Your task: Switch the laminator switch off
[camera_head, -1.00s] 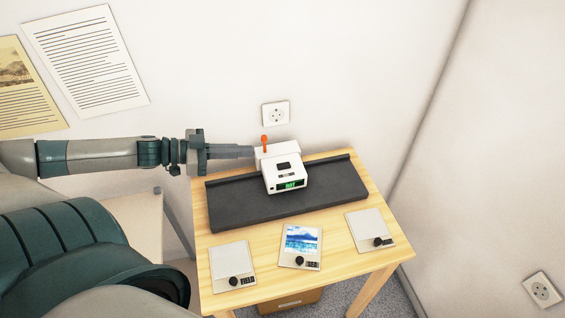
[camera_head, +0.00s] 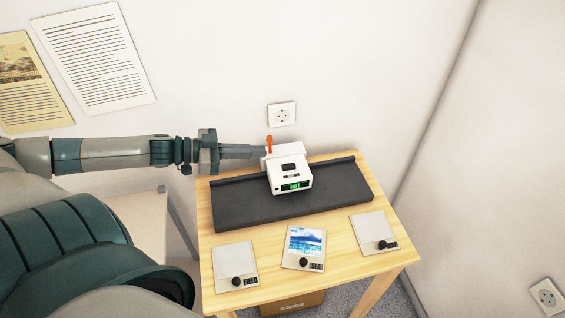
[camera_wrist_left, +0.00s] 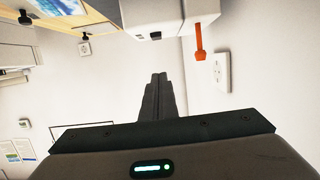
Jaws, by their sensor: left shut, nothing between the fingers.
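The laminator is a long dark bar (camera_head: 240,207) with a white housing (camera_head: 290,175) on it, standing on the wooden table. A green display on its front reads HOT. An orange lever switch (camera_head: 269,144) sticks up at the back left of the housing; it also shows in the left wrist view (camera_wrist_left: 200,42). My left gripper (camera_head: 263,152) is shut and empty, with its fingertips close beside the housing's left side near the lever. In the left wrist view its fingers (camera_wrist_left: 158,79) point towards the housing, with the lever to their right. I cannot tell whether they touch. My right gripper is not in view.
Three small plates with black knobs lie along the table's front: left (camera_head: 235,262), middle with a landscape picture (camera_head: 305,240), right (camera_head: 370,228). A wall socket (camera_head: 282,114) is behind the laminator. Papers (camera_head: 92,58) hang on the wall at left.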

